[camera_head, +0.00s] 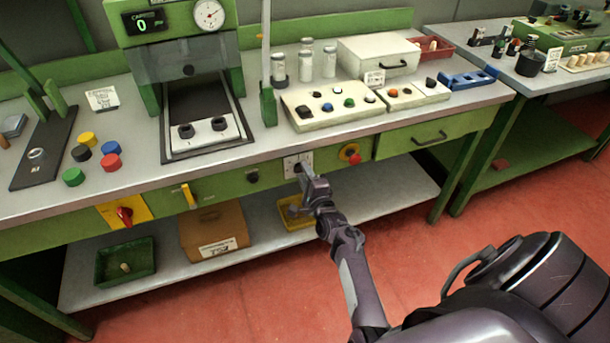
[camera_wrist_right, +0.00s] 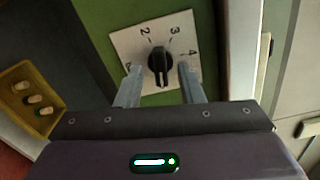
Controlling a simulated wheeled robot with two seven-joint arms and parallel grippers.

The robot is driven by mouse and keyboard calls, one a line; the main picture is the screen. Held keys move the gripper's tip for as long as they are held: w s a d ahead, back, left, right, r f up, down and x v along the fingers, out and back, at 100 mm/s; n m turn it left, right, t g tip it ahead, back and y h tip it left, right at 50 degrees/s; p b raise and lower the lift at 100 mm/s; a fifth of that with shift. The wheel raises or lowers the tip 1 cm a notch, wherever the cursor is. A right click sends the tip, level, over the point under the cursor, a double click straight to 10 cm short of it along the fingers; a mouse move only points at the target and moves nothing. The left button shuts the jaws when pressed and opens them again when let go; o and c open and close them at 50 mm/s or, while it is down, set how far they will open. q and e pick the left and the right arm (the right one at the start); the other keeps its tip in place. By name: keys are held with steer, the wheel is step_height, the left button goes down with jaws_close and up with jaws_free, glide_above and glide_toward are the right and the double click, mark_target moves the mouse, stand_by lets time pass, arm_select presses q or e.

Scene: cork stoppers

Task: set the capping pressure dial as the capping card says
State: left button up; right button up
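The dial is a black knob (camera_wrist_right: 160,66) on a white square plate (camera_wrist_right: 126,42) with the figures 2, 3 and 4 legible; a figure at the left is partly hidden by a finger. The knob stands roughly upright in the right wrist view, its end between 2 and 3. The plate (camera_head: 289,165) is on the green bench front in the head view. My right gripper (camera_head: 303,178) is at it, its open fingers (camera_wrist_right: 160,84) on either side of the knob, with gaps visible. A small card (camera_head: 102,98) and another card (camera_head: 374,78) have illegible print. My left gripper is out of view.
An emergency button (camera_head: 350,153) is just right of the dial, and a black knob (camera_head: 252,176) is to its left. A yellow lever (camera_head: 189,196) and a red switch (camera_head: 125,214) sit further left. A yellow tray (camera_head: 294,214) is on the shelf below.

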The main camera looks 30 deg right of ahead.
steer(key=p+v, duration=0.5)
steer(key=v, duration=0.3)
steer(key=shift+w+d, duration=0.1)
stand_by(0.3)
